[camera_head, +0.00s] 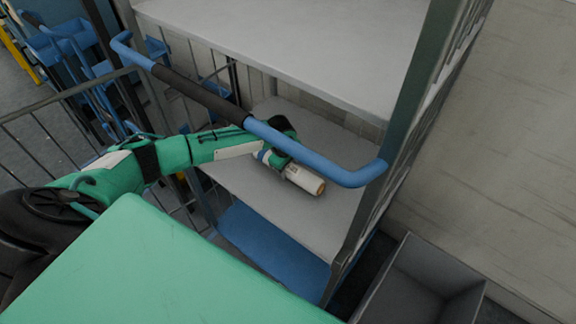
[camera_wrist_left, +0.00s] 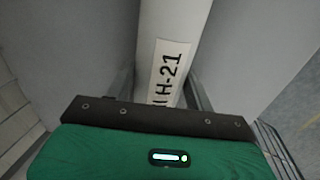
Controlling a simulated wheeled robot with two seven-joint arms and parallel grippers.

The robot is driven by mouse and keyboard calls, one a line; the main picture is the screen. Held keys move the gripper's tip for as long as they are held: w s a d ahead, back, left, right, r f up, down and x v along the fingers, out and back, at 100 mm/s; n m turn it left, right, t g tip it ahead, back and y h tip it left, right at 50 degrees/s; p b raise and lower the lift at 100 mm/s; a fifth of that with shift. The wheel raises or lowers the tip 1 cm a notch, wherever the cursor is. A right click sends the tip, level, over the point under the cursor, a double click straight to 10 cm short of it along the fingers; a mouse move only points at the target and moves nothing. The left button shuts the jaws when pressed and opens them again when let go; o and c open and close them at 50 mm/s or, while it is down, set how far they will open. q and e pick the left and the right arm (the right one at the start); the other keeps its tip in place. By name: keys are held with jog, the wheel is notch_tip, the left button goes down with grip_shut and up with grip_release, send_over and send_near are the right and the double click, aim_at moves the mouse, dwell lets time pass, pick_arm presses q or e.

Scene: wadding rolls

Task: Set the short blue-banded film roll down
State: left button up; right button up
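The short film roll (camera_head: 304,180) is white with a brownish end face and a bit of blue at the gripper side. It lies roughly level over the lower grey shelf board (camera_head: 325,215); I cannot tell whether it touches the board. My left gripper (camera_head: 277,158) reaches in under the blue bar, its fingers partly hidden. In the left wrist view, the white roll (camera_wrist_left: 175,30) with its "H-21" label runs between the two fingers (camera_wrist_left: 160,95), which close against its sides. My right gripper is not in view.
A blue handle bar (camera_head: 310,158) with a black grip crosses in front of the shelf, over my left arm. The upper shelf board (camera_head: 300,40) is bare. A grey post (camera_head: 405,110) bounds the right side. A grey bin (camera_head: 415,285) stands at lower right.

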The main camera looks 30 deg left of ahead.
pick_arm(q)
jog(key=o, duration=0.4)
jog(key=shift+o, duration=0.2)
jog(key=shift+r, duration=0.1)
notch_tip(320, 180, up, 12)
jog(key=s, duration=0.2)
jog(key=shift+a, duration=0.15)
